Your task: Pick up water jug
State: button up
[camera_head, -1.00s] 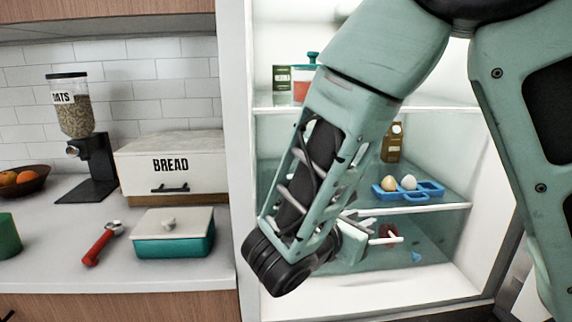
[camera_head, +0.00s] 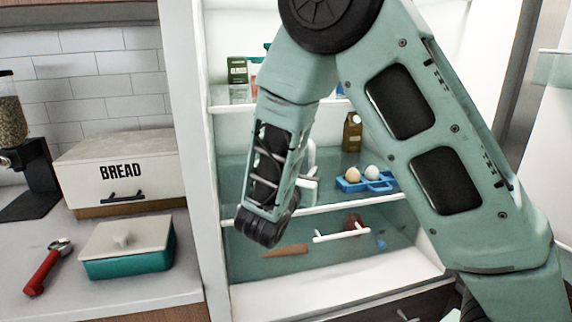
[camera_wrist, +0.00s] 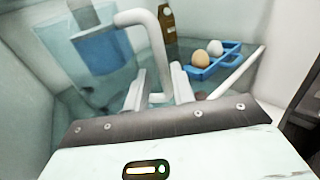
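The water jug (camera_wrist: 97,50) shows at the upper left of the wrist view. It is clear, with blue liquid inside and a thick pale handle (camera_wrist: 155,45) on its right side. My gripper (camera_wrist: 158,88) is at the handle with its two fingers apart. The lower handle passes between the fingers, closer to the right one; I cannot tell whether they touch it. In the head view my forearm reaches into the fridge and hides the jug and most of the gripper.
In the fridge, a blue egg tray (camera_head: 366,182) and a brown bottle (camera_head: 352,132) stand to the right on the middle shelf. A carrot (camera_head: 286,251) lies in the clear drawer below. The fridge's left wall is close to my arm. A bread box (camera_head: 122,170) stands on the counter.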

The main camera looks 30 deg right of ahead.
aim_at(310, 168)
jog(key=shift+p+x, duration=0.75)
jog(key=shift+x, duration=2.1)
jog(key=shift+s+d, duration=0.1)
grip_shut()
